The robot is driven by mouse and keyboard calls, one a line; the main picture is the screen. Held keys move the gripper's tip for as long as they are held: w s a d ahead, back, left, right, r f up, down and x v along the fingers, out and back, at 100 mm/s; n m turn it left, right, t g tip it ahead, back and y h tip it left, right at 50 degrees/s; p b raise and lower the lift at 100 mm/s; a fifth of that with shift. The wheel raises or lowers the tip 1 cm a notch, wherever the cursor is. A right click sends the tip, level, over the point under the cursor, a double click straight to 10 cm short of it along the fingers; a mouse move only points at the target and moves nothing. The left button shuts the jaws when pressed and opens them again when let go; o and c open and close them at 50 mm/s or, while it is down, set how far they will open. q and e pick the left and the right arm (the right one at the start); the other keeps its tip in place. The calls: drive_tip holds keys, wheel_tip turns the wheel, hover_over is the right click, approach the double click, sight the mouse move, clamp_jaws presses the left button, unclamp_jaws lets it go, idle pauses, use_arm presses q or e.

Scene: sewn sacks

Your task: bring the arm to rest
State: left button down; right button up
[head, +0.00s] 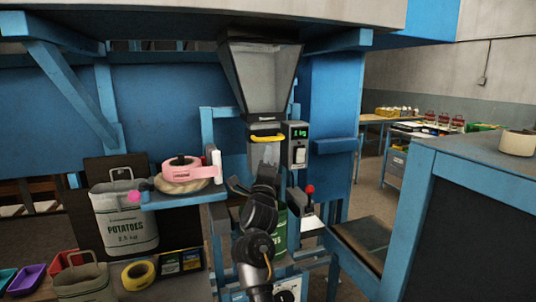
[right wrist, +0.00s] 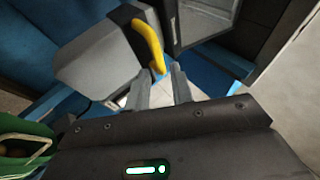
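My right arm comes up from the bottom middle of the head view, with its right gripper (head: 266,168) just below the yellow handle (head: 267,138) of the hopper's chute. In the right wrist view, the two fingers of the right gripper (right wrist: 160,82) stand apart with a gap between them. The yellow handle (right wrist: 150,45) lies just beyond the fingertips; nothing shows held between them. My left gripper is not in view.
A grey hopper (head: 262,75) hangs above, beside a scale display (head: 297,131). A green sack (head: 280,228) stands partly hidden behind my arm. A shelf holds a pink tape dispenser (head: 185,172). A potato sack (head: 126,218) stands left; a blue bench (head: 480,150) stands right.

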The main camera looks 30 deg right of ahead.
drive_tip(key=shift+v, duration=1)
